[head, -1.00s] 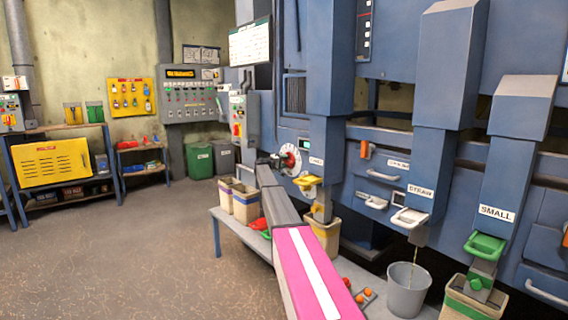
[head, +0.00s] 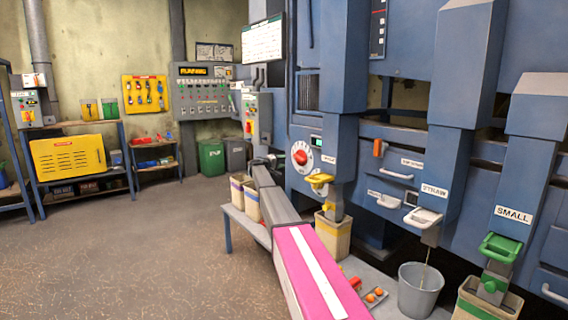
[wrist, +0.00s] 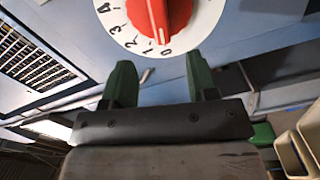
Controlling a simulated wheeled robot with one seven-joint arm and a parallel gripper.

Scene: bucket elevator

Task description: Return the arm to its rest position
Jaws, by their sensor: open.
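My arm (head: 300,255), with a pink and white panel, reaches away along the front of the blue machine. My gripper shows in the wrist view (wrist: 161,82) with two dark green fingers apart and nothing between them. Ahead of the fingers is a white dial (wrist: 205,22) with a red knob (wrist: 158,15). The knob's white mark points near 1 and 0; I cannot tell exactly which. In the head view the dial (head: 300,157) stands right of the arm's far end, with a gap between. The fingers are not clear there.
A low grey bench (head: 247,224) with bins runs beside and under my arm. A bin (head: 487,303) is below the green-handled SMALL spout (head: 500,247). Open floor (head: 130,260) lies to the left.

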